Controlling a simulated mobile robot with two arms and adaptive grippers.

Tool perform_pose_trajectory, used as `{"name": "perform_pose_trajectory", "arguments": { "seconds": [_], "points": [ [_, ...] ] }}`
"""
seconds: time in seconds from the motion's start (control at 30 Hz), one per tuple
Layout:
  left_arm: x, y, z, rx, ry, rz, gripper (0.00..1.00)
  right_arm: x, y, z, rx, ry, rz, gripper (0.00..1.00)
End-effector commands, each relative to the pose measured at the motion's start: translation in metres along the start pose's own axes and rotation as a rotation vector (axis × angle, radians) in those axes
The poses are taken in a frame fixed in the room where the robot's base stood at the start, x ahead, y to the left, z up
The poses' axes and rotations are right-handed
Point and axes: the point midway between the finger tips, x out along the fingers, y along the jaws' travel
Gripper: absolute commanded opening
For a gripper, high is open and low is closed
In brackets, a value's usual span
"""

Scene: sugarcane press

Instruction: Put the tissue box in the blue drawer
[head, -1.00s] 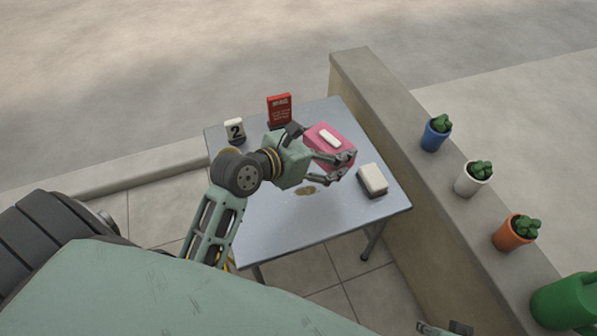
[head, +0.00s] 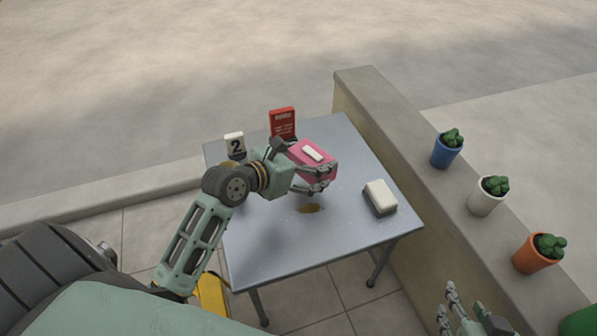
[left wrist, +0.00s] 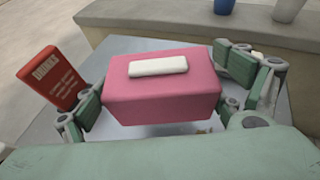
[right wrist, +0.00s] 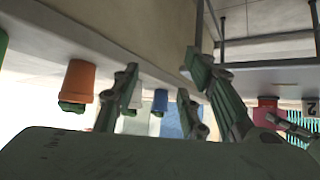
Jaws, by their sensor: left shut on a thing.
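The tissue box is a pink block (head: 318,160) with a white strip on top, over the far part of the table in the head view. My left gripper (head: 322,180) is shut on it. In the left wrist view the tissue box (left wrist: 160,98) sits between the two fingers, and a little of the table shows beneath it. Whether it touches the table I cannot tell. My right gripper (head: 450,308) is at the lower right of the head view, off the table; its fingers (right wrist: 155,95) stand apart with nothing between them in the right wrist view. No blue drawer shows.
The grey table (head: 270,250) holds a red sign (head: 283,124), a number 2 marker (head: 235,146), a white and grey block (head: 380,197) and a brown patch (head: 309,208). A low wall (head: 400,140) with potted cacti runs along the right. The table's front is clear.

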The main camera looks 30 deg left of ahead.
Motion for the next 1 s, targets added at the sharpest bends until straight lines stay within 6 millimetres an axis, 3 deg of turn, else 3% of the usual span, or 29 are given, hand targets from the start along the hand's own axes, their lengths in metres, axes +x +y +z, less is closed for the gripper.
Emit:
{"name": "perform_pose_trajectory", "arguments": {
  "seconds": [0.17,0.4,0.77,1.0],
  "points": [
    [0.005,0.018,-0.011,0.003,0.001,0.002,0.61,0.005,-0.006,-0.045,-0.002,0.216,-0.014,0.4],
    [0.009,0.036,-0.021,0.002,0.0,0.002,0.61,-0.007,-0.014,-0.102,-0.001,0.49,-0.03,0.4],
    [0.013,0.038,-0.03,0.0,0.001,0.0,0.61,-0.024,-0.018,-0.136,0.001,0.667,-0.041,0.4],
    [0.02,0.038,-0.048,0.001,0.001,0.001,0.61,-0.06,-0.025,-0.176,0.008,0.947,-0.058,0.4]
  ]
}}
